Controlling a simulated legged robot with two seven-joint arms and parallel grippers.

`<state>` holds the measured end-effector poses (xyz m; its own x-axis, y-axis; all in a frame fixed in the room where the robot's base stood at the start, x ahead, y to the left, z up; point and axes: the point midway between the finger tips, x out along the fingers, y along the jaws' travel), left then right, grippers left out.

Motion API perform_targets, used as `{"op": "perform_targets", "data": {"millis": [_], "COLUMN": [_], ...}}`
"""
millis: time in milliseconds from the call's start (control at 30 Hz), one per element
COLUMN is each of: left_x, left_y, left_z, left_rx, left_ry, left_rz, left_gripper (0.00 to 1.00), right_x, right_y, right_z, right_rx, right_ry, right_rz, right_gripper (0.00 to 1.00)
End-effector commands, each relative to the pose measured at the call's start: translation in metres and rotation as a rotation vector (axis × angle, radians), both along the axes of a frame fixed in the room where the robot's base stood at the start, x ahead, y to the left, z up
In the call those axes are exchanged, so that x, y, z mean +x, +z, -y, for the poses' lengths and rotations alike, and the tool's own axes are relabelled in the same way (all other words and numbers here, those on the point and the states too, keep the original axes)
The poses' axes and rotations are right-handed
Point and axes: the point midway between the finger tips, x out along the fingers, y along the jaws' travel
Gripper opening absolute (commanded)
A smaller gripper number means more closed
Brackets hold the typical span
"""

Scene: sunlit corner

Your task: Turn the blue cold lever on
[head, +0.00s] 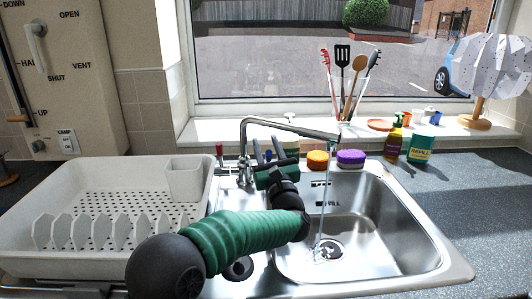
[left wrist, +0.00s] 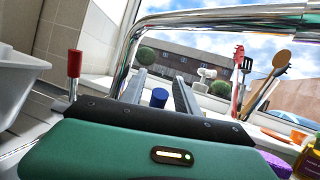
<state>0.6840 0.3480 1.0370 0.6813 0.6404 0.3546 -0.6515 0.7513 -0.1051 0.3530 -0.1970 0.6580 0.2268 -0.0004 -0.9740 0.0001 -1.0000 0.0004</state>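The blue cold lever (head: 268,155) is at the back of the sink, right of the tap base, partly hidden by my gripper in the head view. In the left wrist view its blue end (left wrist: 159,97) shows between my two fingers. My left gripper (head: 267,147) is open, fingers apart, with the tips pointing toward the window. I cannot tell whether a finger touches the lever. The red lever (head: 219,149) stands upright left of the tap and also shows in the left wrist view (left wrist: 74,64). The chrome tap (head: 285,128) arches right, and water runs from its spout. My right gripper is not in view.
A white dish rack (head: 110,215) fills the left. The steel sink basin (head: 375,220) lies to the right. Utensils (head: 343,75) and bottles (head: 394,140) stand near the sill.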

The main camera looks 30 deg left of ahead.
Motion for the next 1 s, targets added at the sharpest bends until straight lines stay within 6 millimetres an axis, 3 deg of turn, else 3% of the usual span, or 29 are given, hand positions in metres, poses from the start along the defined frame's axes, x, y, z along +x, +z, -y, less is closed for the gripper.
{"op": "perform_targets", "data": {"millis": [100, 400, 600, 767, 1000], "left_x": [0.000, -0.081, -0.124, -0.140, -0.142], "left_y": [0.032, 0.036, 0.039, 0.039, 0.039], "left_z": [0.000, 0.042, 0.064, 0.072, 0.073], "left_rx": [-0.001, 0.003, 0.001, -0.001, -0.001], "left_ry": [0.000, -0.002, -0.002, -0.001, 0.000], "left_rz": [0.004, 0.000, 0.000, 0.000, -0.002], "left_gripper": [0.38, 0.38, 0.38, 0.38, 0.38], "right_x": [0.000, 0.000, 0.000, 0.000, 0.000], "right_y": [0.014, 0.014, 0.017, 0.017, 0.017], "right_z": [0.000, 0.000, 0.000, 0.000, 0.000], "right_rx": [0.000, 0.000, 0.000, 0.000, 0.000], "right_ry": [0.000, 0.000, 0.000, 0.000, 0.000], "right_rz": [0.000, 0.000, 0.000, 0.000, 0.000], "right_gripper": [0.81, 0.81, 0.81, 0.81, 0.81]}}
